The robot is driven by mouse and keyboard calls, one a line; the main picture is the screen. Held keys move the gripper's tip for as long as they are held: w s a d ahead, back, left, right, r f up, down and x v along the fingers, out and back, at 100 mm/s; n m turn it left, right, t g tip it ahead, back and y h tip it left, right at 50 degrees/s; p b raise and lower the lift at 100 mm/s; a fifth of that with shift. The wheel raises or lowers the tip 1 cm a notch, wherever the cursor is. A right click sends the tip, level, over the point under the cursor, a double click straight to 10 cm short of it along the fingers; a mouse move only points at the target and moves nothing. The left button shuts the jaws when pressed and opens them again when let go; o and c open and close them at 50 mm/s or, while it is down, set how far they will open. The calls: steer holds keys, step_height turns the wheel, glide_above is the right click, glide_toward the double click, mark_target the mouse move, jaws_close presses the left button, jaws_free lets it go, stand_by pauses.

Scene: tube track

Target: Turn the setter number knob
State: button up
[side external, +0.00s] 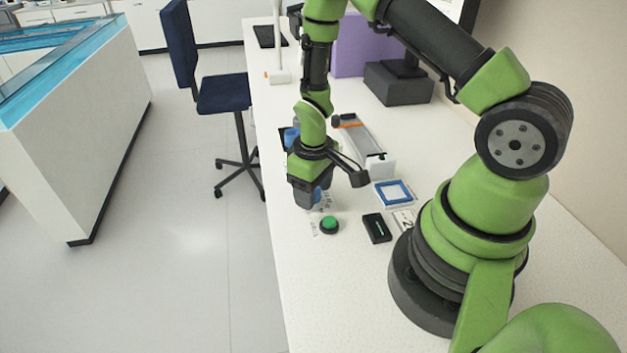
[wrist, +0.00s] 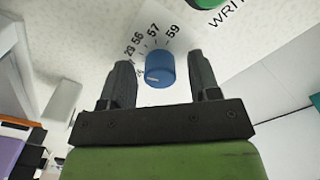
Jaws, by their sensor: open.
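The setter number knob (wrist: 159,70) is a blue round knob with a white pointer line, on a white surface. Printed numbers, among them 29, 56, 57 and 59, stand around it in the wrist view. My gripper (wrist: 160,62) is open, with one dark finger on each side of the knob and a visible gap on both sides. In the side view my gripper (side external: 307,196) points down over the white bench, and the knob (side external: 318,195) is mostly hidden behind it. I cannot tell how far down the fingers reach along the knob.
A green button (side external: 329,224) sits close to the knob, beside printed lettering. A small black device (side external: 377,228), a blue-framed square (side external: 394,193) and a white container (side external: 380,166) are to its right. The bench's left edge is close by.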

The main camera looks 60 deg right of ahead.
step_height(320, 180, up, 10)
steer(key=shift+f, duration=0.1)
stand_by(0.4)
steer(key=s+a+r+m+t+y, duration=0.1)
steer(key=s+a+r+m+t, duration=0.1)
steer(key=s+r, duration=0.4)
steer(key=s+a+r+m+t+y, duration=0.1)
steer(key=s+a+r+t, duration=0.4)
steer(key=r, duration=0.9)
steer(key=shift+s+a+r+m, duration=0.25)
steer(key=shift+s+r+m, duration=0.2)
steer(key=shift+s, duration=0.45)
